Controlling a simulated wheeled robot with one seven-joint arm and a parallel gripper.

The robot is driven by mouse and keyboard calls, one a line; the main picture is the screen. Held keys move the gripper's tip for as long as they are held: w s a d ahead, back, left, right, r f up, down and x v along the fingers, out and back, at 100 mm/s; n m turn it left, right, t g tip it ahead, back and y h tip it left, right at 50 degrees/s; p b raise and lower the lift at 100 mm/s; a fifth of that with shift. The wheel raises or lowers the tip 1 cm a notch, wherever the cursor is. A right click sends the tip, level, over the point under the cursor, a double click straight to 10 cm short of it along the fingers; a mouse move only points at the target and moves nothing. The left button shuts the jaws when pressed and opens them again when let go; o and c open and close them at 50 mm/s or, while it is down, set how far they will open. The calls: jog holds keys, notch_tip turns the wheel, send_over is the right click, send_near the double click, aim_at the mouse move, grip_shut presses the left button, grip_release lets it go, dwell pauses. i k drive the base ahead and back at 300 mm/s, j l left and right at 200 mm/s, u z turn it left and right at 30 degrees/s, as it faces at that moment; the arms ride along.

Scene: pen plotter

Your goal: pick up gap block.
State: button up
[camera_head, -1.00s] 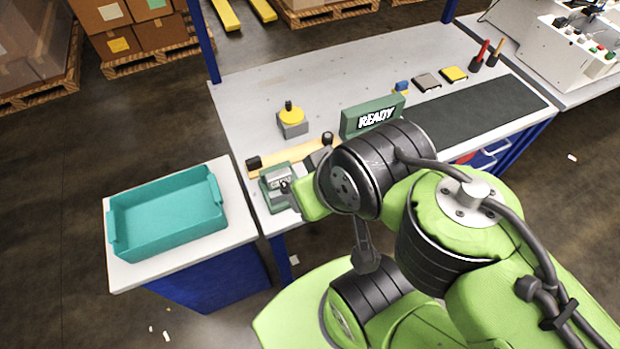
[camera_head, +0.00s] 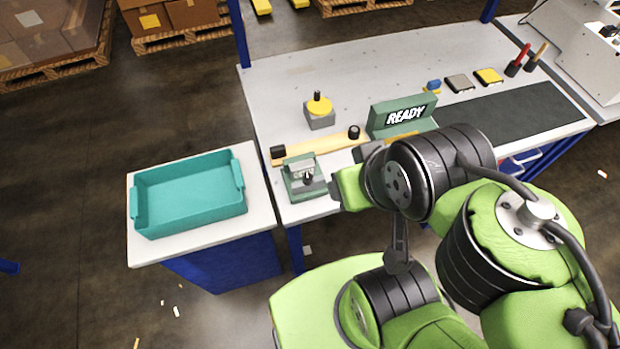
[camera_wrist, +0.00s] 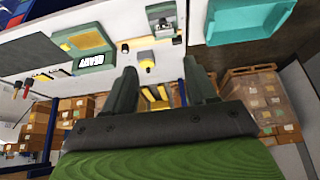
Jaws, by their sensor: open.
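No piece is clearly recognisable as the gap block. One small candidate is a blue block (camera_head: 433,85) on a yellow piece, at the back of the bench beyond the READY sign. My gripper (camera_wrist: 160,85) is open and empty in the wrist view, its two dark green fingers apart. The yellow button on its grey box (camera_wrist: 147,62) shows beyond the fingertips, with nothing between the fingers touching them. In the head view my arm hides part of the bench in front of the READY sign, and the fingers cannot be made out.
The bench (camera_head: 285,80) holds a READY sign (camera_head: 403,116), a wooden bar (camera_head: 325,143), a green-based fixture (camera_head: 304,178), grey and yellow pads (camera_head: 488,76) and a dark mat (camera_head: 525,112). A teal tray (camera_head: 190,195) stands on the left side table. The bench's back left is clear.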

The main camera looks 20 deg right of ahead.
aim_at(297, 169)
jog(key=j, duration=1.55)
jog(key=j+z, duration=0.05)
